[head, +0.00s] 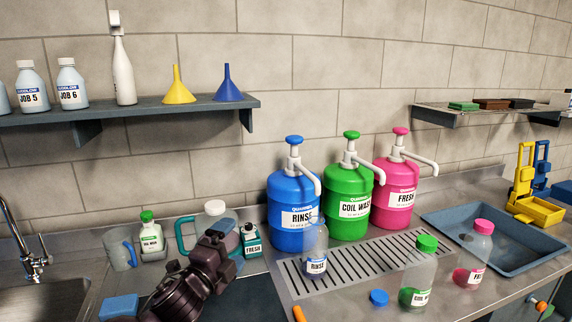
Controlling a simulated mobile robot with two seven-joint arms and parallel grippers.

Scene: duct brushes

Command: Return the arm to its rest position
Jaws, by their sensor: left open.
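My left arm, dark purple-brown, comes in from the lower edge left of centre and reaches up and to the right. My left gripper (229,238) is at its upper end, over the counter in front of a jug with a white lid (215,208). Its jaws are open, and I see nothing held in them. The small bottle labelled FRESH (252,240) stands close to its right. The arm partly hides the jug. My right gripper is not in view.
Blue RINSE (290,205), green COIL WASH (346,190) and pink FRESH (394,185) pump jugs stand behind a drain grate (350,275). Clear bottles stand at the front, near a loose blue cap (379,298). A grey tray (485,238) is at right. A shelf (150,108) hangs above left.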

